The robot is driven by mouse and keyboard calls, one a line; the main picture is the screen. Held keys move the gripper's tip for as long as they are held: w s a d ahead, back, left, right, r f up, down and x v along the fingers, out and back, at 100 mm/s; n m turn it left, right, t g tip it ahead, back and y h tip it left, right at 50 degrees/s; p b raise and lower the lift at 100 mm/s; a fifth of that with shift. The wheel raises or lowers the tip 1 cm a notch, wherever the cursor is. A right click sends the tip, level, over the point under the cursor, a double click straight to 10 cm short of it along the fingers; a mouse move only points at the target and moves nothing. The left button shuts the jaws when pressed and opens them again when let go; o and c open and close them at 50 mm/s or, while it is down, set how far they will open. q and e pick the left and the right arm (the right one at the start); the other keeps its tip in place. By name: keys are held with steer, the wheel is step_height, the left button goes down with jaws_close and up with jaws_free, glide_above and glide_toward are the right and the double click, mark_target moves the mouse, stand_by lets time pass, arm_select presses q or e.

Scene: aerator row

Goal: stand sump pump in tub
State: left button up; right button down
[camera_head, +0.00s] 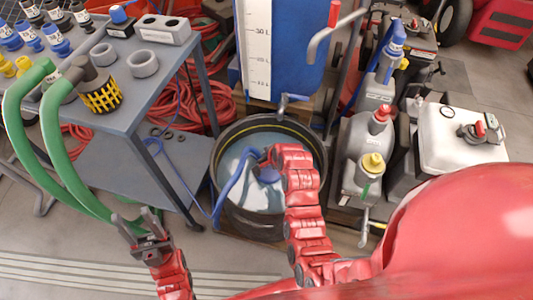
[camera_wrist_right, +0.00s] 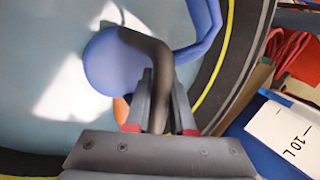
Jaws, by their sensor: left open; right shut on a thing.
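The sump pump (camera_head: 268,174) is blue with a dark bent handle and sits inside the black round tub (camera_head: 228,212), over pale, bluish water or floor. A blue hose (camera_head: 229,184) runs from the pump over the tub's left rim. My right gripper (camera_head: 268,158) reaches into the tub from above. In the right wrist view the pump (camera_wrist_right: 108,62) shows from above, and my right gripper (camera_wrist_right: 158,112) is shut on its dark handle (camera_wrist_right: 160,68). I cannot tell whether the pump touches the tub's bottom.
A blue tank (camera_head: 290,50) with a litre scale stands behind the tub. Grey jugs (camera_head: 357,140) and a white container (camera_head: 455,130) crowd the right. Floor at front left is clear.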

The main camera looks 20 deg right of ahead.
steer(key=shift+w+f+b, duration=0.1)
steer(key=shift+f+b, duration=1.4)
steer(key=shift+f, duration=4.1)
steer(key=c, duration=0.7)
jaws_free()
steer(key=shift+f, duration=0.1)
steer(key=shift+s, duration=0.2)
steer(key=p+v, duration=0.4)
steer(key=v, duration=1.3)
steer(key=shift+r+p, duration=0.2)
steer(key=shift+p, duration=0.1)
